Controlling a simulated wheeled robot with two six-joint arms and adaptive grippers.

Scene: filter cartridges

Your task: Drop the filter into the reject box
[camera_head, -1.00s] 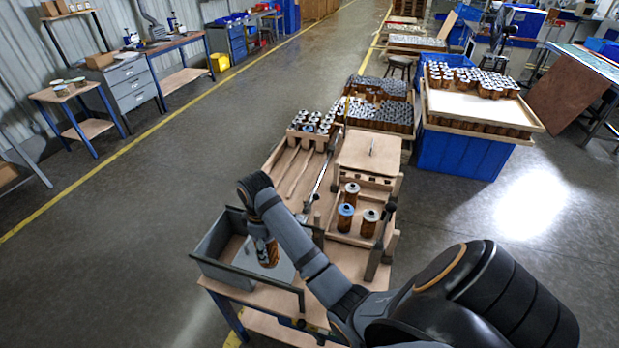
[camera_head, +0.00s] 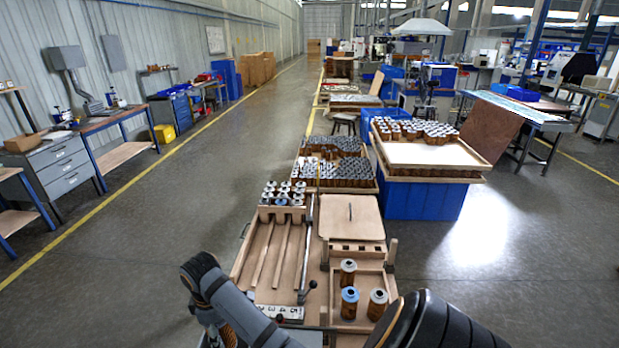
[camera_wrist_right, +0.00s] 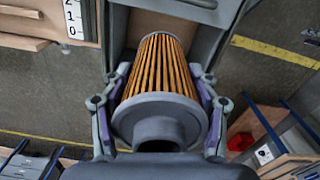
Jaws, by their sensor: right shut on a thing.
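My right gripper (camera_wrist_right: 160,78) is shut on a filter (camera_wrist_right: 162,62), a cartridge with orange-brown pleats and a grey end cap, in the right wrist view. A finger presses on each side of it. Beyond the filter are grey walls, seemingly of the reject box (camera_wrist_right: 207,42), with a brown floor patch between them. The filter's height above the box is hard to tell. In the head view my right arm reaches to the lower left; its gripper is mostly below the frame edge, and the box is out of sight there. My left gripper is not in view.
A wooden bench holds a lane rack (camera_head: 268,262) with numbered lanes and several filters at its far end. A wooden tray (camera_head: 348,322) with 3 filters stands beside it. Open floor lies to the left.

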